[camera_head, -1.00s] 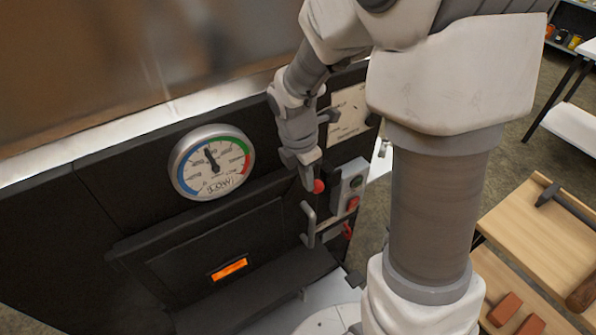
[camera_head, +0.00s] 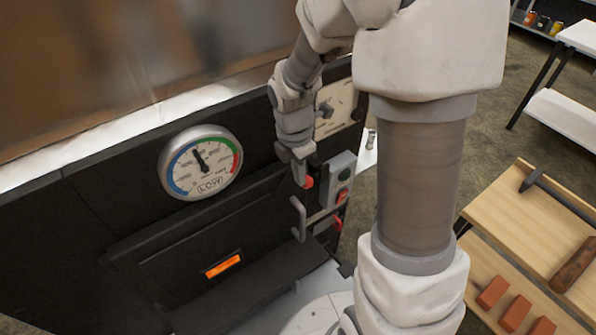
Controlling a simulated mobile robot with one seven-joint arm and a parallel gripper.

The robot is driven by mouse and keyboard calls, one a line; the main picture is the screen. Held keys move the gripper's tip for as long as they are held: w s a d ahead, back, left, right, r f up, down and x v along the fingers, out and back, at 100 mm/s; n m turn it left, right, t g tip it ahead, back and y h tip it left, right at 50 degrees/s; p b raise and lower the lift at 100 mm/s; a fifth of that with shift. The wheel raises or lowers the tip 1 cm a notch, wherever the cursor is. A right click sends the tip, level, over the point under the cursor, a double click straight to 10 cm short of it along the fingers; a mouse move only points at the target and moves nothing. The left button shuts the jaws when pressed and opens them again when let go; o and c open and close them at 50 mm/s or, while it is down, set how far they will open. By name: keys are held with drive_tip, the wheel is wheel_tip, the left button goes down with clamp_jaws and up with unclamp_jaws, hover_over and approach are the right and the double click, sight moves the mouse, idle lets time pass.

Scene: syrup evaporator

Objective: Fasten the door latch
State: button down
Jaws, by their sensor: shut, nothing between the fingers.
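The black firebox door (camera_head: 185,262) is set in the dark front panel and has a small glowing orange slot (camera_head: 223,266). It looks shut. A grey upright door handle (camera_head: 298,218) stands at its right side. Right beside it are a grey bar and a red part (camera_head: 325,224), seemingly the latch; its exact position is unclear. My gripper (camera_head: 302,177) points down above the handle, shut and empty. A red knob (camera_head: 308,182) shows right at its fingertips; I cannot tell whether they touch.
A grey switch box (camera_head: 342,176) with a green and a red button is right of my gripper. A round gauge (camera_head: 200,163) is at left. A wooden bench (camera_head: 545,225) with a hammer and red bricks stands at right. Floor shows between bench and evaporator.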

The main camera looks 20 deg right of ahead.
drive_tip(key=shift+w+d+f+g+y+p, duration=0.1)
drive_tip(key=shift+w+d+g+y+p, duration=0.05)
drive_tip(key=shift+d+y+p, duration=0.55)
drive_tip(key=shift+w+d+f+g+y+p, duration=0.15)
drive_tip(key=shift+d+y+p, duration=0.2)
drive_tip(key=shift+p, duration=0.5)
drive_tip(key=w+d+f+g+y+b, duration=0.1)
drive_tip(key=d+f+g+y, duration=0.1)
drive_tip(key=d+f+y, duration=0.3)
drive_tip(key=shift+w+f+y+b, duration=0.3)
drive_tip(key=shift+f+y, duration=0.3)
drive_tip(key=shift+y, duration=0.15)
drive_tip(key=shift+f, duration=0.1)
drive_tip(key=shift+a, duration=0.1)
